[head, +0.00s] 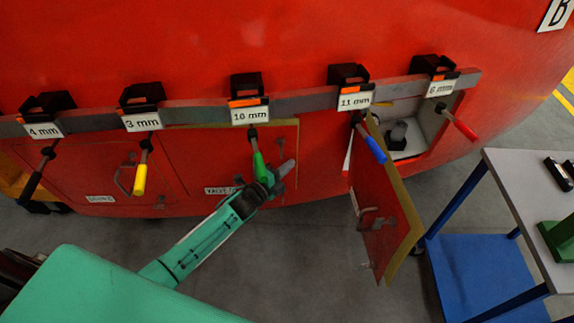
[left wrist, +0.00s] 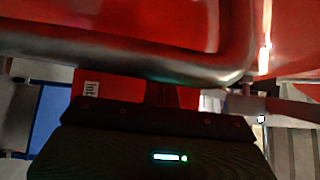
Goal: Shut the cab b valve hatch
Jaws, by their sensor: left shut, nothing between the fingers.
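In the head view, a red hatch door (head: 222,160) with a label that reads partly "VALVE" lies nearly flat against the red nosecone. A thin yellowish edge shows at its top and right; I cannot tell if it is fully flush. My left gripper (head: 285,170) is shut and empty in front of this door's right side, partly behind the green-handled tool. I cannot tell whether it touches the door. In the left wrist view, a blurred metal bar (left wrist: 130,58) crosses close in front of red surfaces. My right gripper is not in view.
Another hatch door (head: 375,210) hangs wide open at the right, beside an opening (head: 425,125). Hex drivers hang from a grey rail (head: 300,103) across the nosecone. A closed hatch (head: 95,165) is at the left. A table (head: 530,190) stands at the right.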

